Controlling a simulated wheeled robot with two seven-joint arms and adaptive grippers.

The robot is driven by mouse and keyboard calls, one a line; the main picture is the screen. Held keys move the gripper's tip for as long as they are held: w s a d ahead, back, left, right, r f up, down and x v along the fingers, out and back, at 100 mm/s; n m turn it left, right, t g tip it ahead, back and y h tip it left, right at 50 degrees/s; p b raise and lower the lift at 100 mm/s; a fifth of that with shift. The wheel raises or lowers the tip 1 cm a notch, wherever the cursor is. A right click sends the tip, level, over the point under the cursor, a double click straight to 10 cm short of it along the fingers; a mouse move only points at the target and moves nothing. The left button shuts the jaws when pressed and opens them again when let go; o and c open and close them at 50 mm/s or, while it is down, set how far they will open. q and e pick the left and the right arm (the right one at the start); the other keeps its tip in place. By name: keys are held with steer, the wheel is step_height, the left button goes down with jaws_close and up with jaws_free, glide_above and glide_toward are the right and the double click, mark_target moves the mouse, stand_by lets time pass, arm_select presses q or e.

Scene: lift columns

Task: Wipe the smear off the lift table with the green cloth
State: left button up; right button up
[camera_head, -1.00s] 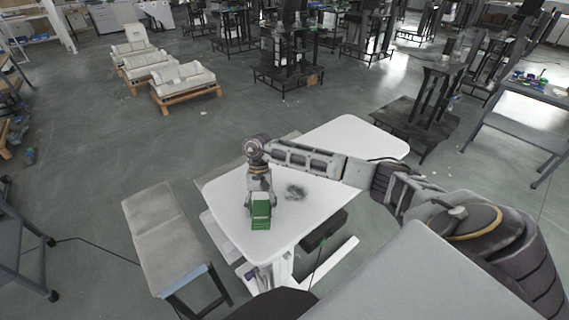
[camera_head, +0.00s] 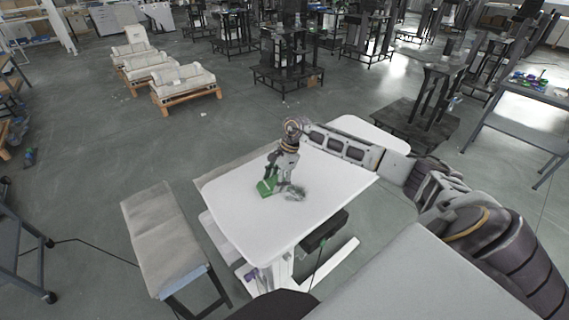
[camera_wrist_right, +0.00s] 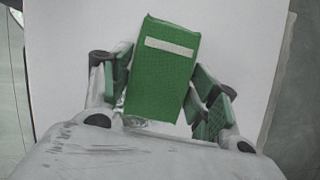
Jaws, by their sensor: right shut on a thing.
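The green cloth (camera_head: 267,186) is a folded block with a pale stripe, held low at the white lift table (camera_head: 243,221). My right gripper (camera_head: 274,176) is shut on it. In the right wrist view the cloth (camera_wrist_right: 163,72) sits between the two fingers of the right gripper (camera_wrist_right: 160,95). The grey smear (camera_head: 293,192) is on the table top, just right of the cloth and partly behind the gripper. I cannot tell whether the cloth touches the table or the smear's edge. My left gripper is not in view.
A bench with a grey top (camera_head: 163,235) stands left of the table. Pallets with pale rolls (camera_head: 186,84) stand at the back left. A dark-based column (camera_head: 418,122) stands beyond the table's right end. The table's front left is clear.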

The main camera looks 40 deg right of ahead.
steer(key=w+d+r+m+t+h, duration=0.1)
steer(key=w+d+r+m+t, duration=0.1)
steer(key=d+m, duration=0.4)
steer(key=shift+w+r+m, duration=0.4)
steer(key=shift+r+m, duration=0.1)
steer(key=shift+r, duration=0.4)
steer(key=shift+b, duration=0.3)
